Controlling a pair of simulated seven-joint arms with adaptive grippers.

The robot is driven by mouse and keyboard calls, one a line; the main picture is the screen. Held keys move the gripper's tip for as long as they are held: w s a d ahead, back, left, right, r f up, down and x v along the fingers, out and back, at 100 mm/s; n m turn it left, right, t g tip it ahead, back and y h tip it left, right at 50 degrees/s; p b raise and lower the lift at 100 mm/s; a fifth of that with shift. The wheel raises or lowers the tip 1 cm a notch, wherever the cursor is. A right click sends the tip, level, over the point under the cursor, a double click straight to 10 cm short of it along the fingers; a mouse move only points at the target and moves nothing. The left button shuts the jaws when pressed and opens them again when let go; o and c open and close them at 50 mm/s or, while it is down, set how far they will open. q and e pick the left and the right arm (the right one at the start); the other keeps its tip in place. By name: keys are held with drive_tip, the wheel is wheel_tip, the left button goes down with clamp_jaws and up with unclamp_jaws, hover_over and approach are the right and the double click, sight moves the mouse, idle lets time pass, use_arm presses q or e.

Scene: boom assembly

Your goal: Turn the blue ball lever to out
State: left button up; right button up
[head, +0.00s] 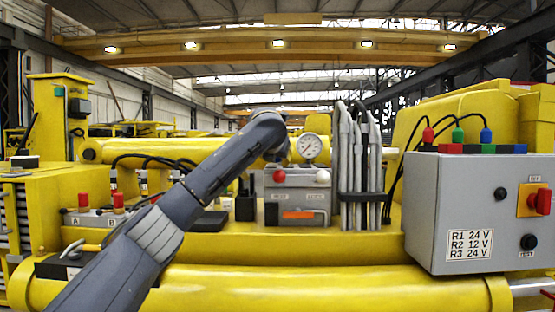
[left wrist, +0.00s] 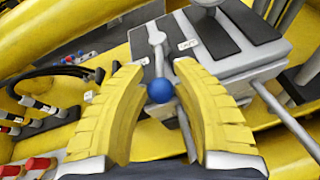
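In the left wrist view the blue ball (left wrist: 160,91) sits at the end of a silver lever (left wrist: 157,48) on a grey valve block (left wrist: 225,62). My left gripper (left wrist: 158,70) has its two yellow fingers spread, one on each side of the ball, with a gap visible on both sides. In the head view my left arm reaches from the lower left to the middle, over the yellow machine; its gripper and the blue ball cannot be made out there. A small white label (left wrist: 187,44) lies beside the lever; its text is too small to read. My right gripper is not in view.
A grey box (head: 300,195) with red and white knobs and a pressure gauge (head: 308,148) stand near my arm's end. Upright grey hoses (head: 360,165) stand to their right. A grey control cabinet (head: 480,210) fills the right. Black cables (left wrist: 60,75) and red caps (left wrist: 38,164) lie left of my fingers.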

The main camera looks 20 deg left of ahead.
use_arm(q)
clamp_jaws()
